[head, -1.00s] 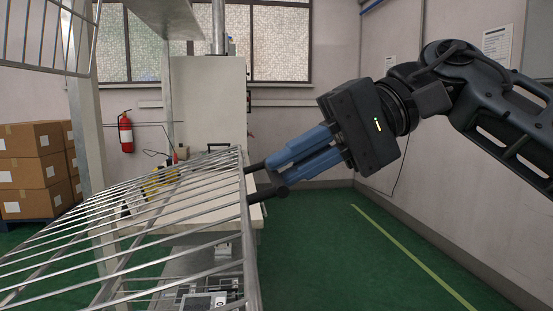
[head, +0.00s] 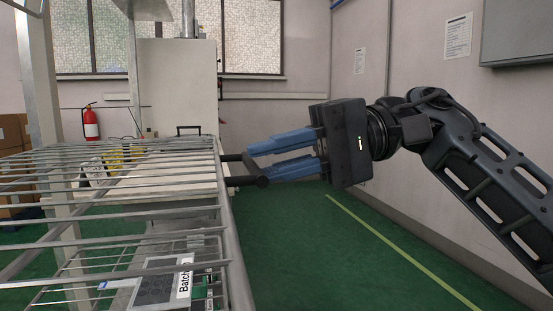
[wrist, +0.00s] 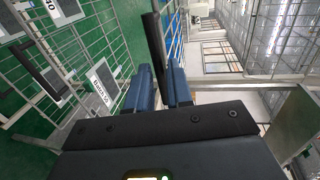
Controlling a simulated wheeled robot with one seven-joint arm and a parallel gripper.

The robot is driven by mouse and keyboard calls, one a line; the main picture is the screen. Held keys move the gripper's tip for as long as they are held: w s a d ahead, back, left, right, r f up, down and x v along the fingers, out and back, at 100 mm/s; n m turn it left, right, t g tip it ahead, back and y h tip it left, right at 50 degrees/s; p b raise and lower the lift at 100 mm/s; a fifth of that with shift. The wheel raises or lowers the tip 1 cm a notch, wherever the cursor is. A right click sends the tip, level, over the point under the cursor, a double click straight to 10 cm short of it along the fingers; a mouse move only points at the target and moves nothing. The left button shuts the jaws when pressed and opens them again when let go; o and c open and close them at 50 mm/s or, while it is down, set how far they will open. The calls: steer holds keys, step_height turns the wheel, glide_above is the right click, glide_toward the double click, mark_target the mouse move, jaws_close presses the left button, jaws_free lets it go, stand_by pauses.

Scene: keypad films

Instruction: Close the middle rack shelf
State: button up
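The middle rack shelf is a silver wire shelf (head: 150,190) that fills the lower left of the head view, standing out from its upright. A black bar handle (head: 257,180) is on its front edge and also shows in the wrist view (wrist: 153,45). My gripper (head: 258,162) comes from the right at about shelf height. In the wrist view, its blue fingers (wrist: 160,85) lie close on both sides of the bar, apparently shut on it. The exact contact is partly hidden.
Below is another wire level with a labelled item, "Batch" (head: 183,282). A cream cabinet (head: 180,85) stands behind the rack. A fire extinguisher (head: 91,122) hangs on the back wall, with cardboard boxes (head: 12,135) at left. Green floor (head: 310,240) is clear at right.

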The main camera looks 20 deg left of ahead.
steer(key=shift+o, duration=1.4)
steer(key=v, duration=0.7)
steer(key=shift+w+d+p, duration=0.2)
steer(key=shift+d+p, duration=0.15)
steer(key=shift+p, duration=0.05)
